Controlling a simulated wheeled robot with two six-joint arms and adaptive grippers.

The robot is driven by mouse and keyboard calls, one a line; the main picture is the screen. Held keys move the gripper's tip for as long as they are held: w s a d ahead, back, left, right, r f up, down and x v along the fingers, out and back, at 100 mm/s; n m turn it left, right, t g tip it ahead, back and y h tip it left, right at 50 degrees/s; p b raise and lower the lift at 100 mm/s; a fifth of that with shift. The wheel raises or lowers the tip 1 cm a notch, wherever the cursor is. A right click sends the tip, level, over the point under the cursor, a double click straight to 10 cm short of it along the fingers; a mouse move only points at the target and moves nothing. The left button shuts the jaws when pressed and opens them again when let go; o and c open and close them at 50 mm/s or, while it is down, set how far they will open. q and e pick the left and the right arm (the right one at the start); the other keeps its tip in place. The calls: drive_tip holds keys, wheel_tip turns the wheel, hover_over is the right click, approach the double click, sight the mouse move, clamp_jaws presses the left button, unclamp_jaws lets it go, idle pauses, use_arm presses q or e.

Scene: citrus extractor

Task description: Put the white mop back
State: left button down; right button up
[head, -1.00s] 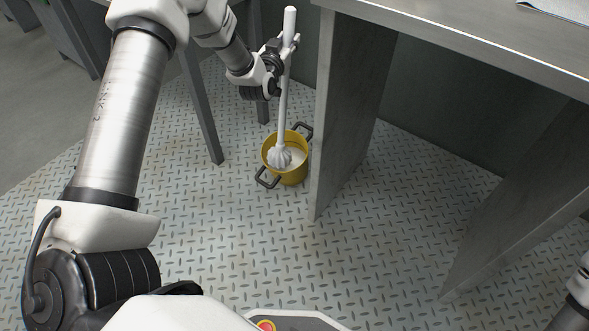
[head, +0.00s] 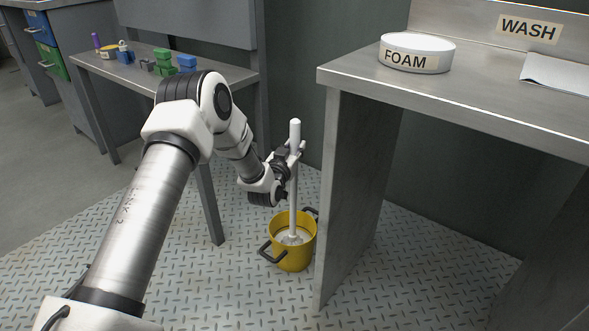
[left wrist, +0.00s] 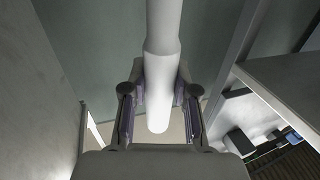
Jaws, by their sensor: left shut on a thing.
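The white mop (head: 293,190) stands nearly upright, its lower end inside a yellow bucket (head: 292,258) with dark handles. The mop's head is mostly hidden by the bucket walls; a little white shows inside. My left gripper (head: 294,155) is shut on the upper part of the mop's handle, below its top end. In the left wrist view the white handle (left wrist: 162,70) passes between the two fingers of the left gripper (left wrist: 160,98). My right gripper is not in view.
The bucket stands on the patterned metal floor (head: 240,290), close to the panel leg of a steel table (head: 345,200). A white FOAM dish (head: 417,54) and a WASH sign (head: 528,29) are above. A side table (head: 130,72) with small coloured objects stands behind my left arm.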

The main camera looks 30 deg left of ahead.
use_arm(q)
drive_tip(key=shift+f+b, duration=0.55)
drive_tip(key=shift+f, duration=1.45)
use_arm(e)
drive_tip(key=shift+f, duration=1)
use_arm(q)
drive_tip(key=shift+f, duration=0.5)
drive_tip(key=c, duration=0.9)
unclamp_jaws()
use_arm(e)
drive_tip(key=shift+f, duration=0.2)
